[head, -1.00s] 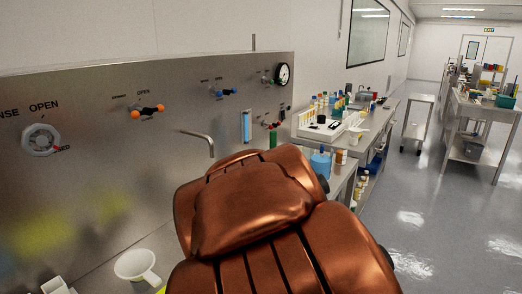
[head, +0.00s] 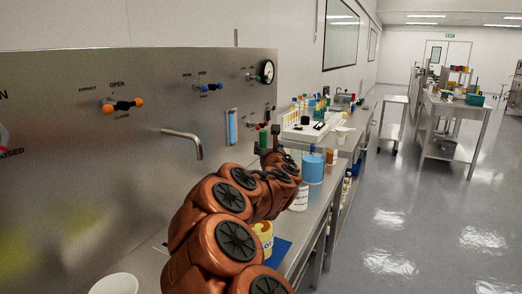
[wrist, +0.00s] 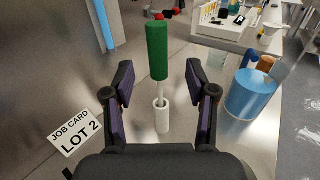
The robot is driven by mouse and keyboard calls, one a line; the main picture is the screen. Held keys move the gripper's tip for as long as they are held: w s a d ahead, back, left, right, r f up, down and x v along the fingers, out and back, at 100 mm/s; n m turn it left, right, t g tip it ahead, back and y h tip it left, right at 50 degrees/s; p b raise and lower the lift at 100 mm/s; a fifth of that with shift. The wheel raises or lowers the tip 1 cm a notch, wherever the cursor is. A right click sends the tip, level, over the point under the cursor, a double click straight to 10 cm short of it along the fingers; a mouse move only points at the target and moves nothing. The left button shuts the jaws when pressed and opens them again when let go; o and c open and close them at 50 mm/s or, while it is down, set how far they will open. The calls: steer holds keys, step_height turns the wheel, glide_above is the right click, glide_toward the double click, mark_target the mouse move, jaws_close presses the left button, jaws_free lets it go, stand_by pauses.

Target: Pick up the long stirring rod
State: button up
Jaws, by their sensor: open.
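A rod with a thick green handle (wrist: 157,52), which looks like the stirring rod, stands upright in the wrist view. Its thin pale shaft goes down into a narrow white holder (wrist: 162,117) on the steel bench. My gripper (wrist: 158,66) is open, with one finger on each side of the rod and visible gaps to both. The green handle also shows in the head view (head: 263,138), just beyond the end of my arm, which hides the lower part.
A blue container (wrist: 250,94) stands to the right of the rod. A steel panel with a bent spout (head: 185,140) rises along the left. A white rack tray (head: 310,130) with bottles is behind.

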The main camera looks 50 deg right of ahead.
mark_target(264, 141)
steer(key=shift+p+x, duration=0.35)
steer(key=shift+x, duration=1.25)
steer(key=shift+p+x, duration=0.55)
steer(key=shift+x, duration=1.7)
steer(key=shift+w+a, duration=0.1)
jaws_close()
